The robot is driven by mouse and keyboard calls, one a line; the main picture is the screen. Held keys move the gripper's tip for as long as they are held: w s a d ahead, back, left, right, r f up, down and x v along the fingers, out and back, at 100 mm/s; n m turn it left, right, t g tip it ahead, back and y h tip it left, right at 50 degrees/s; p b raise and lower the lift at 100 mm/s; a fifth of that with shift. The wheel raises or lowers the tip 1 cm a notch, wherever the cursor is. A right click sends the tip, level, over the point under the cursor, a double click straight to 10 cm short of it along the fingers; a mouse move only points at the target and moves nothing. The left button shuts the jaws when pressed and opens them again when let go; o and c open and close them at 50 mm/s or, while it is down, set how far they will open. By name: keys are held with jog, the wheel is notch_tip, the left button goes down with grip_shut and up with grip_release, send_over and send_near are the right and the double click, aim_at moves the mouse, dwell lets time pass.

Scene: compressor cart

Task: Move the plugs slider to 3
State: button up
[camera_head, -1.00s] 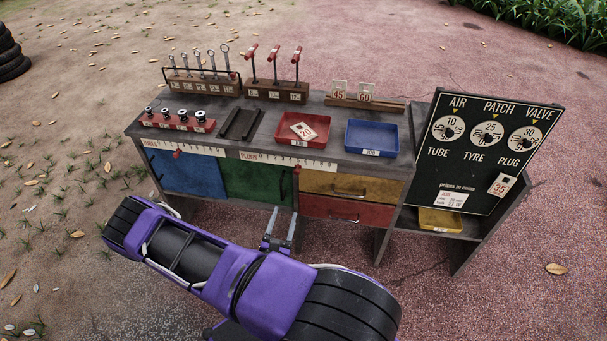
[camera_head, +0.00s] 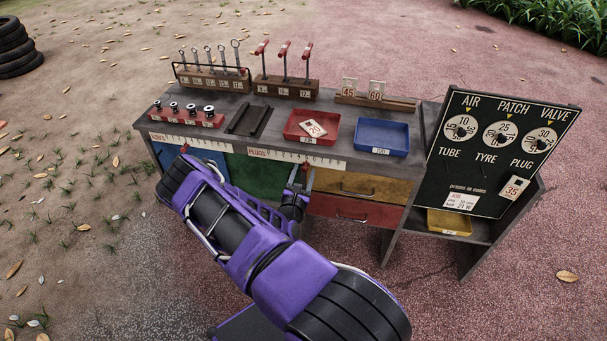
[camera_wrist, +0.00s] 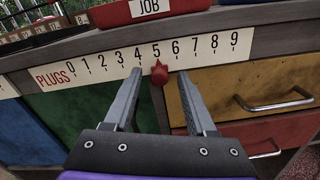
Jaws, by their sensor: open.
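The plugs scale (camera_wrist: 150,58) is a white strip numbered 0 to 9 along the bench's front edge; it also shows in the head view (camera_head: 295,159). Its red slider (camera_wrist: 158,74) sits just below the strip, with its pointed tip at 5. My gripper (camera_wrist: 160,71) is open and empty. In the wrist view its fingers appear on either side of the slider, the left near 4 and the right near 6. Whether they touch it I cannot tell. In the head view my gripper (camera_head: 298,176) is at the bench front below the plugs strip, and my arm hides part of the front.
A tubes scale (camera_head: 190,142) lies left of the plugs strip. A red JOB tray (camera_head: 297,135) and blue tray (camera_head: 382,150) stand on top. Yellow and red drawers with protruding handles (camera_wrist: 275,103) are at the right.

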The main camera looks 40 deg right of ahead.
jog(key=shift+w+d, duration=0.15)
jog(key=shift+c, duration=0.3)
grip_shut()
dwell(1.1)
